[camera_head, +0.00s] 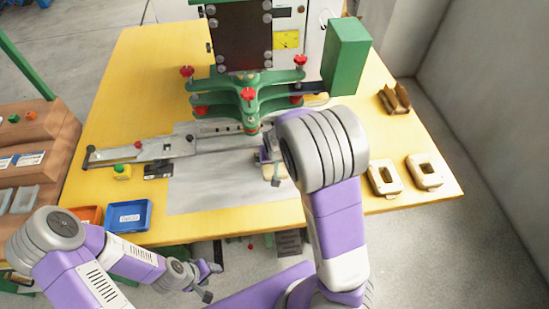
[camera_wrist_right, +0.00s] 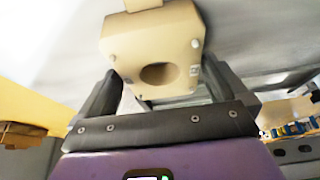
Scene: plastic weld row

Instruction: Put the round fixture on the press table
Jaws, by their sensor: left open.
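The round fixture (camera_wrist_right: 152,45), a beige block with a round hole, sits between the fingers of my right gripper (camera_wrist_right: 165,85) in the right wrist view. The fingers are close against its sides. In the head view the fixture (camera_head: 273,172) shows as a small beige piece over the grey sheet, partly hidden by my right arm. I cannot tell whether it touches the sheet. The yellow press table (camera_head: 145,60) bears the grey sheet (camera_head: 215,188) in front of the green press (camera_head: 250,95). My left gripper (camera_head: 211,282) is open and empty, in front of the table's near edge.
Two beige fixtures with oblong holes (camera_head: 384,178) (camera_head: 425,171) and a brown holder (camera_head: 394,99) stand on the table's right. A metal rail (camera_head: 140,153) crosses the left half. A blue tray (camera_head: 128,216) and an orange tray (camera_head: 88,215) are at the front left.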

